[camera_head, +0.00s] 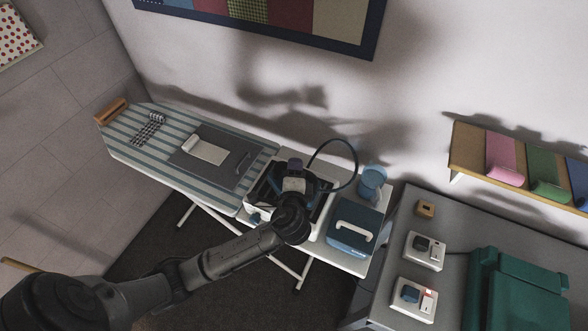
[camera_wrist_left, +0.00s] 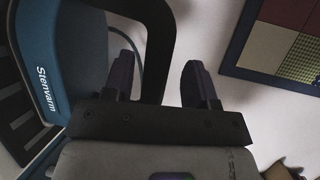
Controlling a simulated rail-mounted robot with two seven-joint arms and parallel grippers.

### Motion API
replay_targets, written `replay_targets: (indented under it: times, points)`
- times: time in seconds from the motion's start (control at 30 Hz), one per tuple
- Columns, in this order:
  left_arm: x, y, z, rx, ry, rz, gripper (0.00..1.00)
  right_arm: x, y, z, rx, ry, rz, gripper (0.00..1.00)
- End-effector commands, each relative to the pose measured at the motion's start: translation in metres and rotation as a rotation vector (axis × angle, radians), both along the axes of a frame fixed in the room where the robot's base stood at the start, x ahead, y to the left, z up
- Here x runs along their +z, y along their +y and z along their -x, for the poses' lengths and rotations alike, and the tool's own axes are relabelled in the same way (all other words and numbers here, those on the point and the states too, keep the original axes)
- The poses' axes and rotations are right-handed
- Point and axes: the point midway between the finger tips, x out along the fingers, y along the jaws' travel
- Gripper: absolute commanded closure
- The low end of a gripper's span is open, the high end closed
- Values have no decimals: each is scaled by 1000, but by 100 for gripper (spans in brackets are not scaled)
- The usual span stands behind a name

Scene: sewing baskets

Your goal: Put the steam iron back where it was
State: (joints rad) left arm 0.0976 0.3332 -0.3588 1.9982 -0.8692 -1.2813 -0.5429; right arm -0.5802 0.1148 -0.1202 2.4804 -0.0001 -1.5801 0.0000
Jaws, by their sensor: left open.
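The steam iron (camera_wrist_left: 70,60) is blue with a dark looped handle (camera_wrist_left: 158,40) and "Stenvarm" lettering in the left wrist view. In the head view, it seems to be on the dark rest (camera_head: 262,192) at the right end of the ironing board (camera_head: 150,160), mostly hidden by my arm. My left gripper (camera_head: 291,172) is over it; in the left wrist view its jaws (camera_wrist_left: 160,82) are open, with the handle showing in the gap between them. Contact cannot be told. My right gripper is not in view.
A blue box with a white handle (camera_head: 346,246) and a blue container (camera_head: 372,184) stand right of the rest, beside a dark looping hose (camera_head: 354,158). A cream cloth (camera_head: 205,148) lies on the board's grey mat (camera_head: 195,170). The grey table (camera_head: 385,258) holds switch units and a green item.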

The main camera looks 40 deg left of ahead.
Motion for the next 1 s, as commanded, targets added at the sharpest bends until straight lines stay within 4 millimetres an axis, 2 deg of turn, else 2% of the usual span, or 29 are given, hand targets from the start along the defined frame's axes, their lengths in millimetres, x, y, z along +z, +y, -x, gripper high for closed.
replay_targets:
  times: [0.3,0.5,0.87,0.97,1.0]
  points:
    - [8,-38,46,-1,1,6,48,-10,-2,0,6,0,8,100]
    - [14,-55,68,0,0,4,48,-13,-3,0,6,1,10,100]
    - [19,-67,83,2,1,5,48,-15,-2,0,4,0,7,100]
    - [7,-65,89,5,22,67,48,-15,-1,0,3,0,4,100]
    - [-4,-64,95,8,42,125,48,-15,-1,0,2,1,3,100]
